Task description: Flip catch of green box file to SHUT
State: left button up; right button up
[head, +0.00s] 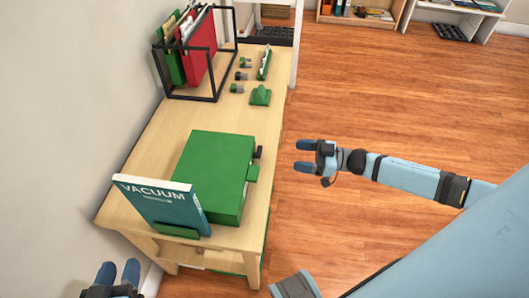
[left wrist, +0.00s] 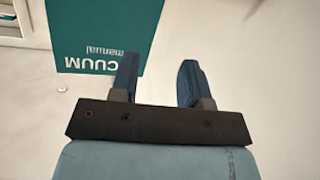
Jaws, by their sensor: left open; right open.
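The green box file (head: 208,165) lies on the wooden table with its lid down. A green tab (head: 252,173) and a small black part (head: 258,153) stick out from its right side. I cannot tell which is the catch or how it is set. My right gripper (head: 305,156) is open and empty, to the right of the box file and apart from it, over the floor. My left gripper (head: 119,271) is open and empty at the bottom left, with its fingers also in the left wrist view (left wrist: 160,80).
A teal VACUUM manual (head: 160,203) leans in a green stand at the table's (head: 160,133) near end; it also shows in the left wrist view (left wrist: 105,25). A black wire rack (head: 225,75) holds green and red folders. Small green and dark items lie beyond the box.

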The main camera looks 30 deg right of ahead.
aim_at(254, 149)
jog(key=b+x, duration=0.1)
jog(key=x, duration=0.8)
jog(key=shift+w+a+b, duration=0.25)
jog(key=shift+a+b, duration=0.05)
jog(key=shift+b, duration=0.05)
pick_arm(q)
jog(key=shift+w+d+r+t+h, duration=0.15)
jog(key=shift+d+r+t+h, duration=0.2)
jog(key=shift+r, duration=0.25)
jog(key=shift+w+d+r+t+h, duration=0.1)
jog(key=shift+d+r+t+h, duration=0.15)
jog(key=shift+r, duration=0.4)
jog(key=shift+w+d+r+t+h, duration=0.15)
jog(key=shift+d+r+t+h, duration=0.2)
jog(key=shift+r, duration=0.25)
pick_arm(e)
jog(key=shift+w+a, duration=0.35)
jog(key=shift+a, duration=0.1)
pick_arm(q)
jog(key=shift+a, duration=0.1)
pick_arm(e)
jog(key=c, duration=0.9)
